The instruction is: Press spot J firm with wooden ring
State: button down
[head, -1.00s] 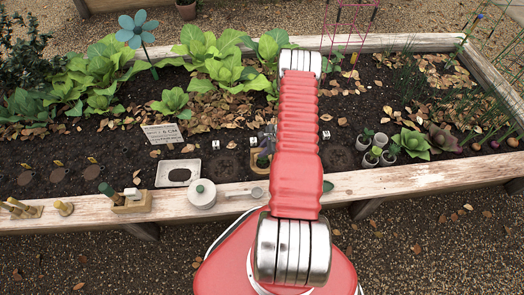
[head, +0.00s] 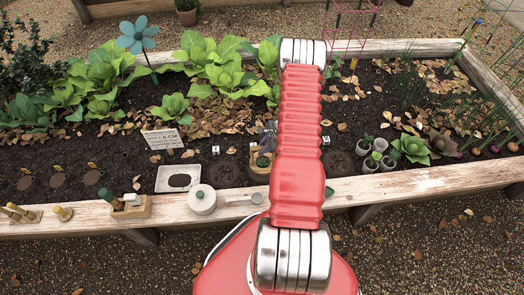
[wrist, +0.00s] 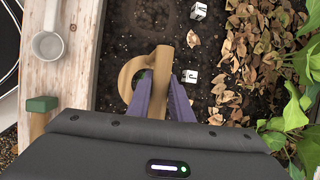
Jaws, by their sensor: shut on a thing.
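My gripper (wrist: 160,98), with purple fingers, is shut on the wooden ring (wrist: 160,62), a tan ring with a straight bar. In the wrist view the ring part lies left of the fingers, over dark soil, with something green showing inside it. A white cube marked J (wrist: 190,78) sits on the soil just right of the fingers. The ring also shows in the head view (head: 254,171), beside my arm near the bed's front edge. Whether the ring touches the soil is unclear, and the soil directly beneath it is hidden.
A white tray (head: 160,180) lies on the soil to the left. Small pots (head: 371,162) stand right of my arm. Leaves (wrist: 232,62) lie right of the J cube.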

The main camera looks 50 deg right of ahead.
jog(key=shift+r, duration=5.35)
jog(key=w+a+r+n+g+y, duration=0.1)
jog(key=w+a+r+n+g, duration=0.1)
jog(key=w+a+r+n, duration=0.55)
jog(key=w+a+r+n+g+y, duration=0.2)
jog(key=w+a+r+n, duration=0.25)
jog(key=a, duration=0.65)
jog(key=a+r+n+g+h, duration=0.2)
jog(key=a+r+n+g, duration=0.3)
jog(key=a+r+n, duration=0.8)
jog(key=a+r, duration=0.3)
jog(key=a, duration=0.2)
jog(key=shift+w+a+h, duration=0.15)
jog(key=shift+a+h, duration=0.2)
jog(key=shift+h, duration=0.05)
jog(key=shift+d, duration=0.15)
